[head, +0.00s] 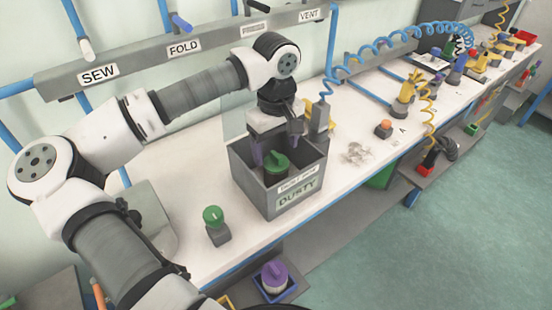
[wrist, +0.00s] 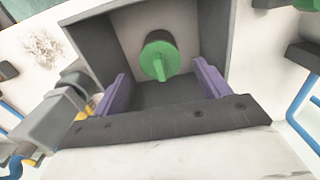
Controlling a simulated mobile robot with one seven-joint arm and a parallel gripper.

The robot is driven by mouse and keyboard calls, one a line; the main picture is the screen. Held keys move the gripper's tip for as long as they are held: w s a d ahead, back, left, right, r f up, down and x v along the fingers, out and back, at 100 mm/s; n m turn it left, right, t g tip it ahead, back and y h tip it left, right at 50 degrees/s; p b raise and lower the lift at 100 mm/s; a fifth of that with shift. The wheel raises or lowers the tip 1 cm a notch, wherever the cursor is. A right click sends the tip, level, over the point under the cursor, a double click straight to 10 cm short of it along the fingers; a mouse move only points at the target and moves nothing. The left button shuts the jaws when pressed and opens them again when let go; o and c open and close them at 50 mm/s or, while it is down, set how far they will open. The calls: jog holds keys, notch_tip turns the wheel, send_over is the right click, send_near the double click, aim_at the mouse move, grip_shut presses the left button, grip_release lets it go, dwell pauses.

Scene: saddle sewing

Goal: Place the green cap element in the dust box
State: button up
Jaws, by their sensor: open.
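The green cap element (head: 276,166) is inside the grey dust box (head: 285,205), which is labelled "DUSTY". In the wrist view the green cap (wrist: 159,58) lies inside the box between my fingers and beyond their tips, apart from both. My gripper (head: 267,158) is open, with purple fingers reaching down into the box. In the wrist view my gripper (wrist: 160,85) shows a wide gap between the two purple fingers. The cap's underside is hidden.
Another green-topped piece (head: 213,216) on a grey block stands on the white table left of the box. A purple-topped piece (head: 274,275) sits in a blue tray below. Crumpled scraps (head: 355,152) and an orange button (head: 384,127) lie right of the box.

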notch_tip(320, 180, up, 8)
jog(key=shift+f+b, duration=0.15)
jog(key=shift+b, duration=0.3)
dwell(0.9)
